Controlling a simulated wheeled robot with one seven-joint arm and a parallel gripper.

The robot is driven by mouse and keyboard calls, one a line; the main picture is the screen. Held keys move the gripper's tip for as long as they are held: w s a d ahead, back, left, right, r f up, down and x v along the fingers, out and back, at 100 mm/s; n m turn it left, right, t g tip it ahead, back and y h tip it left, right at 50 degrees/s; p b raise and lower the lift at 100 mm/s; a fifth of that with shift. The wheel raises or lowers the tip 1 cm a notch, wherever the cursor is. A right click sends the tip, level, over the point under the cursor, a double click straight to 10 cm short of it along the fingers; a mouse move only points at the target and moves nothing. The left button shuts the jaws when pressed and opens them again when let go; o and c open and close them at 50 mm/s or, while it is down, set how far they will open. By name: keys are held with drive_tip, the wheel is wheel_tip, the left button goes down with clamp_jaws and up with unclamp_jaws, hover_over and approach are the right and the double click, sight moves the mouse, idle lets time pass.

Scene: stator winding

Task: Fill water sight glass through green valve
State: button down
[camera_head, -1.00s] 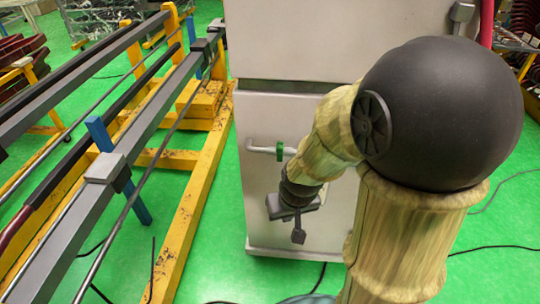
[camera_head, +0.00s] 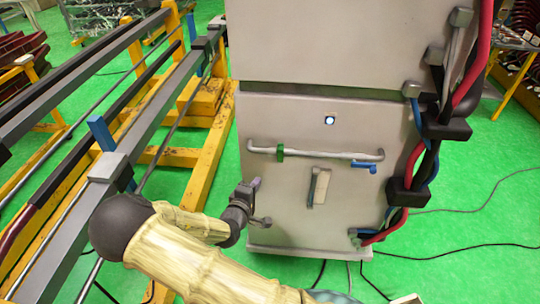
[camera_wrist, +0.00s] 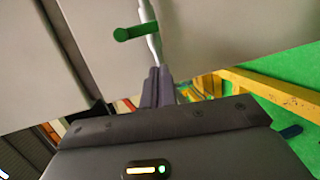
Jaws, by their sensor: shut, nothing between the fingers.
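The green valve (camera_head: 280,152) sits on the left part of a horizontal grey pipe (camera_head: 325,153) on the front of a light grey cabinet (camera_head: 285,215). In the wrist view the green valve (camera_wrist: 134,33) shows beyond the fingertips, on the light pipe. My gripper (camera_head: 254,184) is below and left of the valve, near the cabinet's left edge, apart from the valve. Its fingers (camera_wrist: 157,72) are together and empty. A narrow upright fitting with a pale face (camera_head: 320,187), possibly the sight glass, is mounted below the pipe; I cannot make out any water level.
A blue valve (camera_head: 364,167) is at the pipe's right end. A round light (camera_head: 330,120) is above the pipe. Red, blue and black cables (camera_head: 410,170) run down the cabinet's right side. A yellow and grey frame (camera_head: 190,150) stands close on the left.

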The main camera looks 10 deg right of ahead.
drive_tip(key=a+r+n+t, duration=0.2)
drive_tip(key=shift+w+a+r+t+h, duration=0.1)
drive_tip(key=shift+r+t+h, duration=0.15)
drive_tip(key=shift+t+h, duration=0.05)
drive_tip(key=w+d+p, duration=0.7)
drive_tip(key=d, duration=0.1)
drive_tip(key=shift+w+d+r, duration=0.3)
drive_tip(key=shift+w+r, duration=0.1)
drive_tip(key=shift+r, duration=0.05)
idle(0.5)
